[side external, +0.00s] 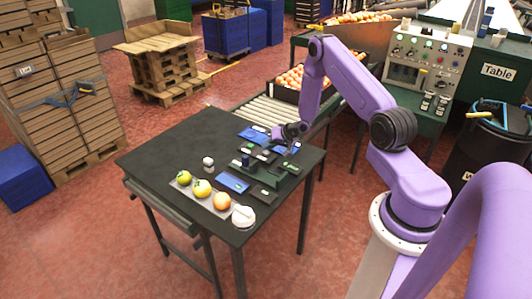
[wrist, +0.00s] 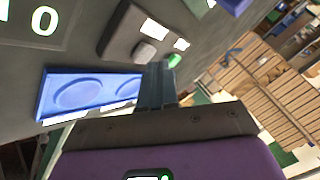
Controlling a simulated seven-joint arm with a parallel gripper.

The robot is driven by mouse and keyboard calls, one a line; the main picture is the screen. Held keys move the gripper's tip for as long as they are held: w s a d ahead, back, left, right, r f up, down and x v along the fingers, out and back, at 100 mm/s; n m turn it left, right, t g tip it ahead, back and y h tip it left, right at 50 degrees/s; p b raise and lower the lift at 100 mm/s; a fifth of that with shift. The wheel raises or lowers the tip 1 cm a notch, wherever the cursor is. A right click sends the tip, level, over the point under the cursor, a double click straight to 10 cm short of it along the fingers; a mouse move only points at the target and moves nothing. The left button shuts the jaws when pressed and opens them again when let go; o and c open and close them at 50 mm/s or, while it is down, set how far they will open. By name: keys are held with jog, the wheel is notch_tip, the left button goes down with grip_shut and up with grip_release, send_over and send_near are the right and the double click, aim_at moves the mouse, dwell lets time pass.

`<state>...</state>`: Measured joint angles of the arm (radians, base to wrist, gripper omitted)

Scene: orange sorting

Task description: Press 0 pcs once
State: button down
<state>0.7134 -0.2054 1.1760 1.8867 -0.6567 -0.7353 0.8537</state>
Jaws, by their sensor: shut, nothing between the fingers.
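A dark panel with a large white "0" (wrist: 44,20) shows at the upper left of the wrist view. I cannot read any "pcs" wording. A grey box (wrist: 124,36) beside it carries a round pale button (wrist: 144,51) and small white labels; a green piece (wrist: 174,61) is close by. My gripper (wrist: 157,84) is shut and empty, with its fingers near these parts; I cannot tell if they touch anything. In the side external view my gripper (side external: 288,143) is over the far right part of the dark table (side external: 160,148), and its fingertips are hard to make out.
A blue plate (wrist: 88,91) with round recesses lies left of the fingers in the wrist view. On the table are a green device (side external: 274,172), a blue plate (side external: 232,182), several fruits (side external: 202,188) in a row and a white round object (side external: 243,216). The table's left part is clear.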

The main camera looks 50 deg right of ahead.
aim_at(268, 153)
jog(key=shift+r, duration=0.35)
jog(key=shift+r, duration=0.1)
jog(key=shift+r, duration=2.4)
